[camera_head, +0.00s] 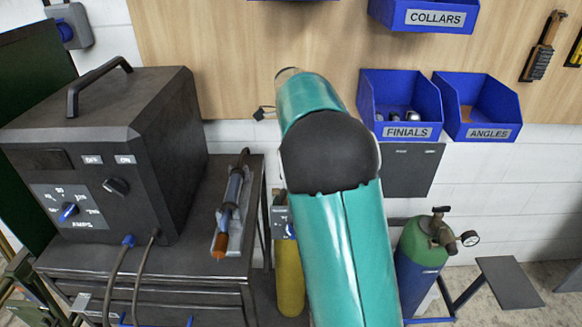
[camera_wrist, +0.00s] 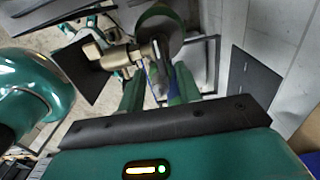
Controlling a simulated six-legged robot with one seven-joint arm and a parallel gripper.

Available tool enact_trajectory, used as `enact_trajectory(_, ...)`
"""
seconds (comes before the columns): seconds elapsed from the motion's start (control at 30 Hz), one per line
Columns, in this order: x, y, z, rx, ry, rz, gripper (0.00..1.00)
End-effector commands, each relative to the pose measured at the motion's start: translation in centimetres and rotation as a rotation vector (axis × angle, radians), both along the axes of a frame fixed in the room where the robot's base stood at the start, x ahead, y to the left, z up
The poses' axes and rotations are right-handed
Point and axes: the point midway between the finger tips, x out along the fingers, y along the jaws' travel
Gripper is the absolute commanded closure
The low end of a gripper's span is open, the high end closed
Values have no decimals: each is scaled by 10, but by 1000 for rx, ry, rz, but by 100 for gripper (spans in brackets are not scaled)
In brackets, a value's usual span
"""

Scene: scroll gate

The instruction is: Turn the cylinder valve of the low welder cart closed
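A blue cylinder with a green shoulder (camera_head: 420,258) stands upright at the right in the head view, in a blue-framed low cart (camera_head: 462,300). Its brass valve (camera_head: 440,228) has a dark knob on top and a round gauge (camera_head: 469,238) to the right. In the wrist view the brass fitting (camera_wrist: 112,52) lies just beyond my gripper (camera_wrist: 158,88). Its two green fingers look apart, with a gap between them and nothing clearly held. In the head view my teal arm hides the gripper. I cannot tell whether a finger touches the valve.
A welder (camera_head: 105,165) sits on a dark cart (camera_head: 170,265) at the left. A yellow cylinder (camera_head: 290,280) stands beside it, partly behind my arm. Blue bins (camera_head: 400,105) hang on the wall above. A dark plate (camera_head: 508,283) sits right of the blue cylinder.

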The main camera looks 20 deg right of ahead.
Motion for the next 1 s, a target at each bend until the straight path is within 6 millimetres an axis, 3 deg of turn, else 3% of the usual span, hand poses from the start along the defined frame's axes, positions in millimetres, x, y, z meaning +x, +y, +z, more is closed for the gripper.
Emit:
enact_trajectory(0.2,1,0,50,0,-3,1,66)
enact_trajectory(0.4,0,0,82,1,-1,0,66)
enact_trajectory(0.6,0,0,93,0,1,0,66)
enact_trajectory(1.0,0,0,93,1,1,1,66)
